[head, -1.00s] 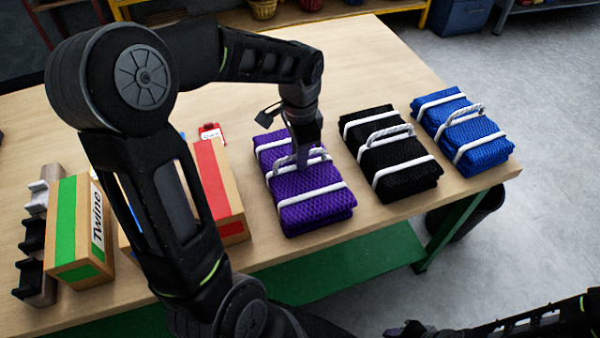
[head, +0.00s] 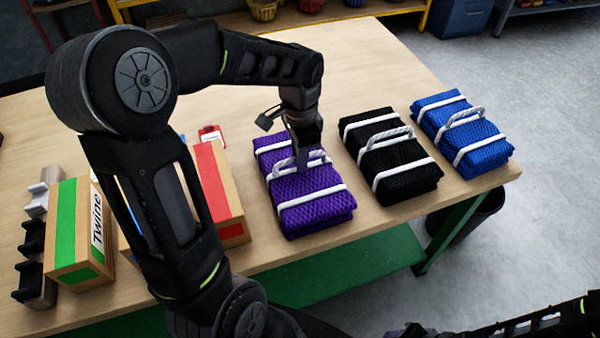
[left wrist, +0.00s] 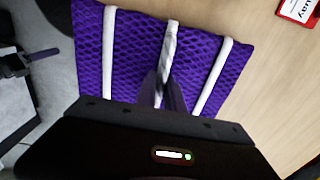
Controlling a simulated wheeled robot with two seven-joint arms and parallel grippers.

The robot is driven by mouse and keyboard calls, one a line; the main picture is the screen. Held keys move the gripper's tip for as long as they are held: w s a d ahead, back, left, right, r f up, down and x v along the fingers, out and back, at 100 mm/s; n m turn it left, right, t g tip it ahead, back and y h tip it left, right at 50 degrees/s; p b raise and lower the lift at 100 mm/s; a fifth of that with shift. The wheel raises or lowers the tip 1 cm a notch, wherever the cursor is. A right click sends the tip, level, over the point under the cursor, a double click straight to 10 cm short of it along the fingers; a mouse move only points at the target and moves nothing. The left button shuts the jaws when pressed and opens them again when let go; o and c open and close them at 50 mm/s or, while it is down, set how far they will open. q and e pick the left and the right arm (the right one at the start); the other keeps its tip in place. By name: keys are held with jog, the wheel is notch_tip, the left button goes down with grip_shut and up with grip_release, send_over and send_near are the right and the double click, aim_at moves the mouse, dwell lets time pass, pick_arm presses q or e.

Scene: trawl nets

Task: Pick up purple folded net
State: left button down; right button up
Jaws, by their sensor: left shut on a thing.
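The purple folded net (head: 310,205) lies flat on the wooden table, bound by two white straps with a white rope handle between them. My left gripper (head: 302,163) points down over the net and is shut on its rope handle. In the left wrist view the purple net (left wrist: 138,60) fills the upper middle, and the left gripper's fingers (left wrist: 165,90) close around the handle. The net still appears to rest on the table. My right gripper (head: 405,330) shows only in part at the bottom edge, and its jaws cannot be made out.
A black folded net (head: 400,165) and a blue folded net (head: 465,135) lie to the right. Boxes with green (head: 72,225) and red (head: 212,180) bands stand left, partly behind my arm. The wooden table's (head: 370,60) back is clear.

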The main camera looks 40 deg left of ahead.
pick_arm(q)
jog(key=shift+r, duration=0.15)
notch_tip(320, 180, up, 10)
jog(key=shift+f, duration=0.1)
dwell(0.4)
dwell(0.6)
